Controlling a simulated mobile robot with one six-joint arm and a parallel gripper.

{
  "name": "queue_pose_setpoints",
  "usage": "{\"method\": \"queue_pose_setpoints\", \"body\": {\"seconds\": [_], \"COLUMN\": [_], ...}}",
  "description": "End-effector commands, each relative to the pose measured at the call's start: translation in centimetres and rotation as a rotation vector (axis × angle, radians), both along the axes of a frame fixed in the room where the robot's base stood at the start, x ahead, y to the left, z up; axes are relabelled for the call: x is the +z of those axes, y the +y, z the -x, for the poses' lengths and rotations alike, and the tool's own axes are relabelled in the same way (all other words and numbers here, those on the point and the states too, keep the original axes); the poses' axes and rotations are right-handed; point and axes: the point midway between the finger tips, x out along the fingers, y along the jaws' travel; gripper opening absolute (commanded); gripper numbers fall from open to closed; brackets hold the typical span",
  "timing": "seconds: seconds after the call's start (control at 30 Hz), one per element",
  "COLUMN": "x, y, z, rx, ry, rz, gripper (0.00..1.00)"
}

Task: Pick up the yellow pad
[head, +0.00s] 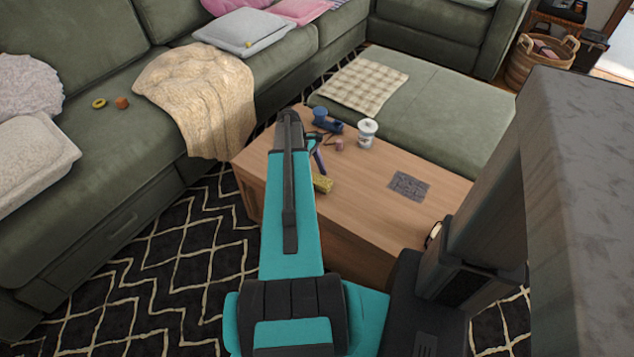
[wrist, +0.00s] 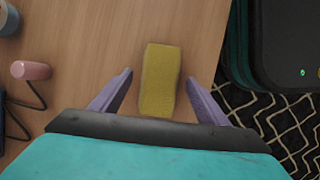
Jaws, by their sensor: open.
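The yellow pad (wrist: 160,82) lies on the wooden coffee table in the wrist view, ahead of and between the two purple fingers of my gripper (wrist: 158,90). The fingers are spread apart, one on each side of the pad's near end, with nothing held. In the head view the pad (head: 322,183) shows as a small yellow block on the table, just right of my arm, which hides part of the area. My gripper (head: 318,158) is mostly hidden behind the arm there, with a purple finger showing.
The coffee table (head: 365,228) also holds a white cup (head: 367,133), a blue object (head: 327,121), a small pink object (head: 339,145) and a grey patterned sheet (head: 409,186). The pink object (wrist: 31,70) and a dark cable lie left in the wrist view. Green sofas surround the table.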

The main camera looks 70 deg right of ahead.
Motion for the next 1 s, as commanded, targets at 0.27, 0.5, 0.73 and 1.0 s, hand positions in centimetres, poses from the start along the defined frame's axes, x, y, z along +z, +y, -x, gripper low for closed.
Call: {"method": "queue_pose_setpoints", "body": {"seconds": [0.27,0.5,0.73,1.0], "x": [0.0,0.0,0.1,1.7], "y": [0.0,0.0,0.0,0.0], "z": [0.0,0.0,0.0,0.0], "rx": [0.000,0.000,0.000,0.001], "ry": [0.000,0.000,0.000,-0.001], "rz": [0.000,0.000,0.000,0.002], "gripper": [0.47,0.25,0.25,0.25]}}
